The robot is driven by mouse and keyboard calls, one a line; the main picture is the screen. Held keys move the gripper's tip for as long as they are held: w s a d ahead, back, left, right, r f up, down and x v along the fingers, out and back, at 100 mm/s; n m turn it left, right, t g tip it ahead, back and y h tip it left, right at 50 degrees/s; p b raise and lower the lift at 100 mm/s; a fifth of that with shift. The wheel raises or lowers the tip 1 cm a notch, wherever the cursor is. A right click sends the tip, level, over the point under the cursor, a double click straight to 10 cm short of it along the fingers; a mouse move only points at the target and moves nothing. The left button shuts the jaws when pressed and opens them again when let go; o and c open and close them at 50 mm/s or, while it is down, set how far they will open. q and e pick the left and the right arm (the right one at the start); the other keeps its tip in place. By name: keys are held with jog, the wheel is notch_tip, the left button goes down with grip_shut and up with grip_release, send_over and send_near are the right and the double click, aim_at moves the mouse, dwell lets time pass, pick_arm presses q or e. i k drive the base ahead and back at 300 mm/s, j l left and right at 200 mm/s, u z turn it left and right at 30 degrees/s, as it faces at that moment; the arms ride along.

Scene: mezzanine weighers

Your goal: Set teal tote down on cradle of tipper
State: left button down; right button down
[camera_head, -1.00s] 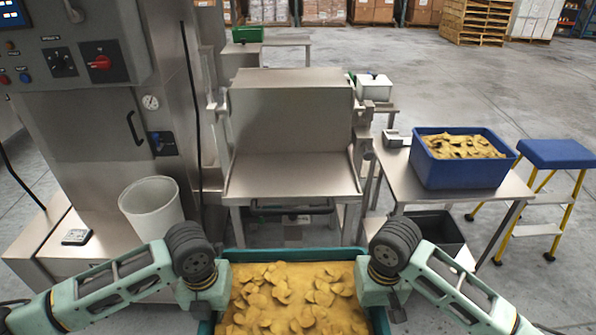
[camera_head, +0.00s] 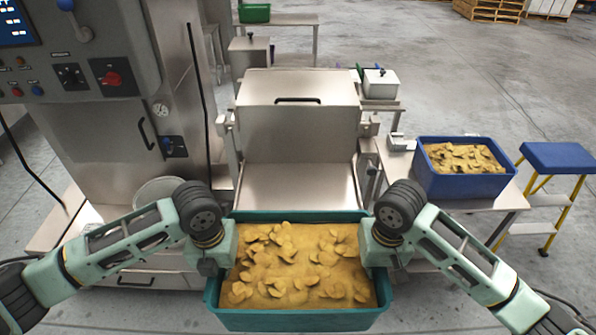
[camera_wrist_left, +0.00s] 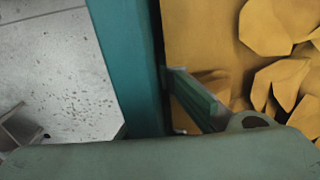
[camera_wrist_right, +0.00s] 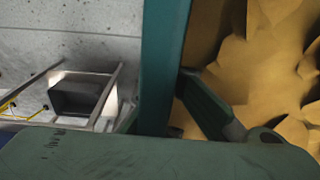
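The teal tote (camera_head: 300,319), full of yellow chips, is level in front of me in the head view. Its far rim overlaps the near edge of the tipper's steel cradle (camera_head: 297,190) in the picture; I cannot tell whether they touch. The tipper (camera_head: 297,122) stands straight ahead with its upright steel panel behind the cradle. My left gripper (camera_head: 226,246) is shut on the tote's left wall (camera_wrist_left: 130,70), one finger showing inside. My right gripper (camera_head: 372,246) is shut on the right wall (camera_wrist_right: 162,70) likewise. The outer fingers are hidden.
A control cabinet (camera_head: 105,75) stands at the left, with a white bin (camera_head: 155,190) partly behind my left arm. At the right, a blue tote (camera_head: 460,185) of chips sits on a steel table, beside a blue-topped step stool (camera_head: 557,157). The cradle plate is bare.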

aim_at(298, 188)
jog(key=i, duration=1.25)
